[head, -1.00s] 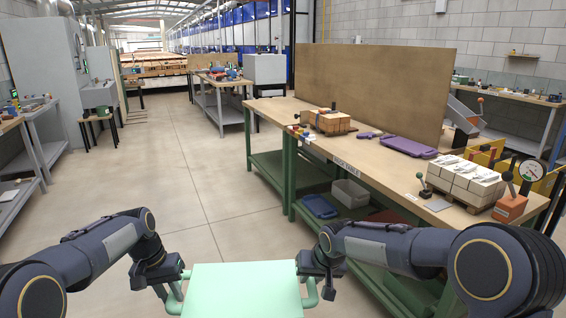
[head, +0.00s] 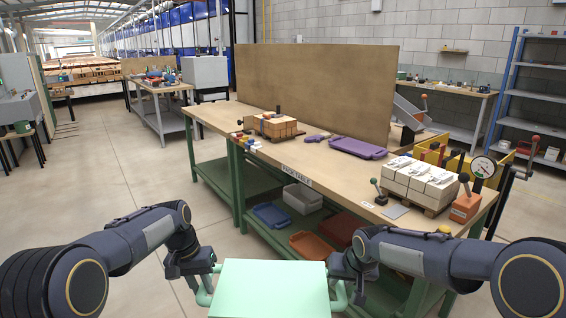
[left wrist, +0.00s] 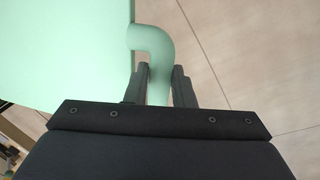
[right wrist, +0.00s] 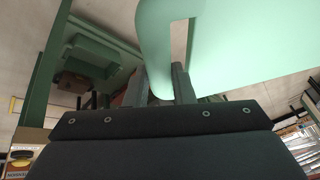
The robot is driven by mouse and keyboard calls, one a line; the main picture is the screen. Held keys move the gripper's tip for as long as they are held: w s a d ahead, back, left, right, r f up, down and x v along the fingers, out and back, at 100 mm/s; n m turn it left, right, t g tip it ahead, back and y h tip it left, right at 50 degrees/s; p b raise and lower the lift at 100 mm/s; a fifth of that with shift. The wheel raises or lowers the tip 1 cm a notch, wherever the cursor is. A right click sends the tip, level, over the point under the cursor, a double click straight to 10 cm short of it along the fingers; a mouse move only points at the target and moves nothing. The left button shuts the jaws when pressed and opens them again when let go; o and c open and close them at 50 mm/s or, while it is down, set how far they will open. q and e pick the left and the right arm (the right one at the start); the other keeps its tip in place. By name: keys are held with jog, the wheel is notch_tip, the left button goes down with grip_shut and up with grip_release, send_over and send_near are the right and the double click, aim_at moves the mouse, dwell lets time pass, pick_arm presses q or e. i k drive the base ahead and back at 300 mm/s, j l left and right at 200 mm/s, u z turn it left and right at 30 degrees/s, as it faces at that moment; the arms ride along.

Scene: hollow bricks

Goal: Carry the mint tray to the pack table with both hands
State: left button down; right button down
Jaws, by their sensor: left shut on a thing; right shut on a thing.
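The mint tray (head: 272,288) is held level in front of me, at the bottom of the head view. My left gripper (head: 203,276) is shut on the tray's left handle, and the left wrist view shows the fingers (left wrist: 158,85) on either side of the curved handle (left wrist: 150,42). My right gripper (head: 345,278) is shut on the right handle, which also shows in the right wrist view (right wrist: 155,45). The pack table (head: 225,118), wooden-topped with green legs and a label on its front edge, stands ahead and to the right, apart from the tray.
On the table are orange bricks (head: 277,126), a purple tray (head: 358,148), white wrapped blocks (head: 420,181) and an orange gauge stand (head: 466,205). A brown panel (head: 320,90) stands along its back. The middle front of the tabletop is clear. Open floor (head: 100,190) lies left.

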aim_at(320, 164)
jog(key=i+u, duration=0.25)
jog(key=i, duration=0.8)
jog(key=i+u, duration=0.15)
jog(key=i, duration=1.2)
jog(key=i+z, duration=0.4)
jog(key=i+j+z, duration=0.15)
jog(key=z, duration=0.2)
jog(key=i+j+z, duration=0.1)
jog(key=z, duration=0.35)
jog(key=i+j+z, duration=0.15)
jog(key=i+z, duration=0.15)
jog(key=z, duration=0.15)
jog(key=i+j+z, duration=0.15)
jog(key=z, duration=0.3)
jog(key=j, duration=0.1)
